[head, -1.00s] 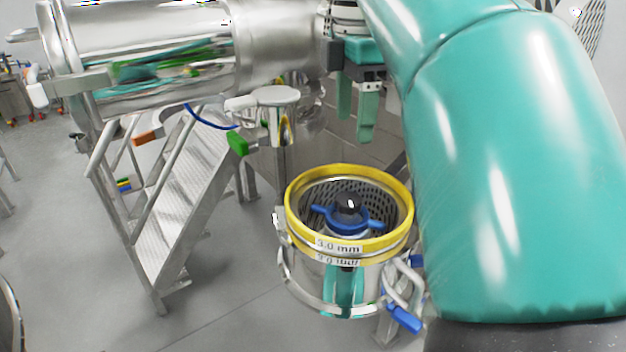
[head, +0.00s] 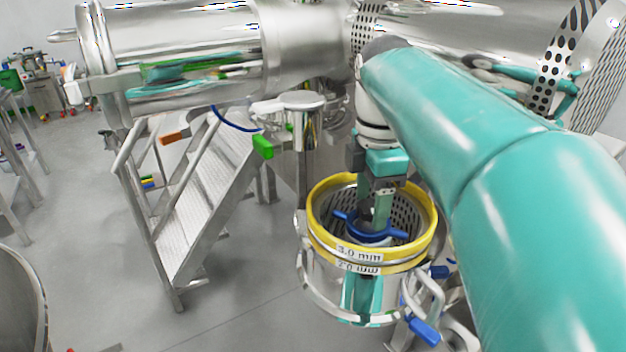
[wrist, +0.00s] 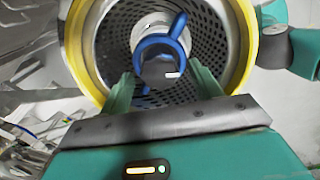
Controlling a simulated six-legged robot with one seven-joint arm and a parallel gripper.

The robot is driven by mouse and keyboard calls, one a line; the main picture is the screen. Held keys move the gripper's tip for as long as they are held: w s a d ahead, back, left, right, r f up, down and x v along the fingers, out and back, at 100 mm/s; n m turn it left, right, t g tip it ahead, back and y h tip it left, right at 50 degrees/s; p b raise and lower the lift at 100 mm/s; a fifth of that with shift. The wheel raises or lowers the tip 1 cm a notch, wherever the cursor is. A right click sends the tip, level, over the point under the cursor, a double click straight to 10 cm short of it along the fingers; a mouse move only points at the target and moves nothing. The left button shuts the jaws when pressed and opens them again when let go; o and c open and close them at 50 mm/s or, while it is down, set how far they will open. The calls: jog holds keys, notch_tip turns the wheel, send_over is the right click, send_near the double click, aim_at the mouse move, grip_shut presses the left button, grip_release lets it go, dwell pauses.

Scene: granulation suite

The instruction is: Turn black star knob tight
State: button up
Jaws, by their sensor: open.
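The black knob (wrist: 158,72) sits on the centre of a blue winged part (wrist: 165,45) inside the mill bowl. Its star shape is not clear; it looks rounded. In the head view the knob (head: 367,214) is partly hidden by my fingers. The blue part (head: 374,232) surrounds its base. My gripper (head: 372,203) points down into the bowl from above, open. In the wrist view my gripper (wrist: 162,82) has one finger on each side of the knob. I cannot tell whether either finger touches it.
A yellow ring (head: 429,236) labelled 3.0 mm rims the bowl, with a perforated screen (wrist: 205,28) inside. Blue-handled clamps (head: 424,331) stick out at the bowl's lower right. Metal stairs (head: 205,195) stand at the left, and a large steel vessel (head: 190,50) lies behind.

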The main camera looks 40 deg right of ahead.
jog(key=c, duration=1)
